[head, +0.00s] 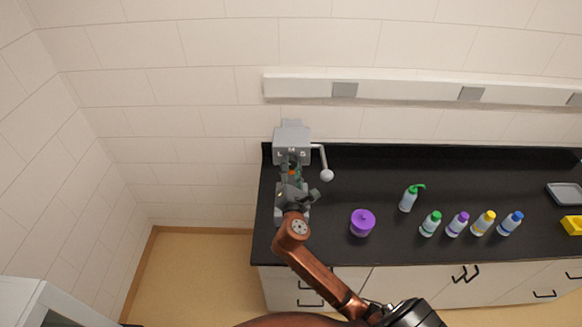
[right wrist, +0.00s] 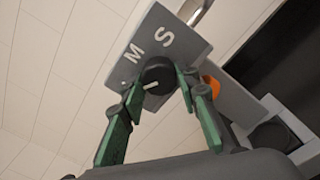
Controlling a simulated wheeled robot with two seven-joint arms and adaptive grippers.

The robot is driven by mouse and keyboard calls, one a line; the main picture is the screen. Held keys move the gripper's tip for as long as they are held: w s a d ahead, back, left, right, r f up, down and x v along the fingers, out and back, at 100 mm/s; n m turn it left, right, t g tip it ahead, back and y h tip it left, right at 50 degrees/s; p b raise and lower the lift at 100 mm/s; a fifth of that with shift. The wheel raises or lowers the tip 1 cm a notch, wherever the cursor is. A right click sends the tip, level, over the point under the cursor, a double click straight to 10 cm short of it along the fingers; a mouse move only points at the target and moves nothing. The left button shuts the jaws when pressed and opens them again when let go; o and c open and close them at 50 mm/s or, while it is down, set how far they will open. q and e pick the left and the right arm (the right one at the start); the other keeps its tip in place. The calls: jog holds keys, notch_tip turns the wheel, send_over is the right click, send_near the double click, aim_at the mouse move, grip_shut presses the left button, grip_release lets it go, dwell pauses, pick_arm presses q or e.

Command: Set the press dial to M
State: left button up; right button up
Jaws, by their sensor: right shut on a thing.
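The grey press (head: 292,145) stands at the left end of the black bench, with the letters L, M and S on its front. The black dial (right wrist: 158,72) shows in the right wrist view below the letters M (right wrist: 133,52) and S (right wrist: 164,37); the L is mostly hidden behind a finger. The dial's white mark (right wrist: 151,86) lies at its lower left, away from S; I cannot tell exactly which letter it indicates. My right gripper (head: 292,180) is at the press front, its green fingers (right wrist: 159,80) shut on the dial from both sides. My left gripper is not in view.
The press lever with a pale ball (head: 327,175) sticks out at its right. A purple-lidded jar (head: 362,222), a green-nozzled bottle (head: 409,198) and several capped bottles (head: 456,224) stand farther right. An orange part (right wrist: 211,84) sits beside the right finger.

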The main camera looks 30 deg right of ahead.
jog(key=shift+m, duration=0.3)
jog(key=m+b, duration=0.2)
jog(key=m, duration=0.3)
jog(key=shift+f+m+b, duration=0.15)
jog(key=shift+m+b, duration=0.15)
jog(key=shift+b, duration=0.1)
jog(key=m+b, duration=0.2)
jog(key=m, duration=0.3)
jog(key=shift+m, duration=0.3)
jog(key=o, duration=1.2)
jog(key=shift+c, duration=0.2)
jog(key=shift+r, duration=0.2)
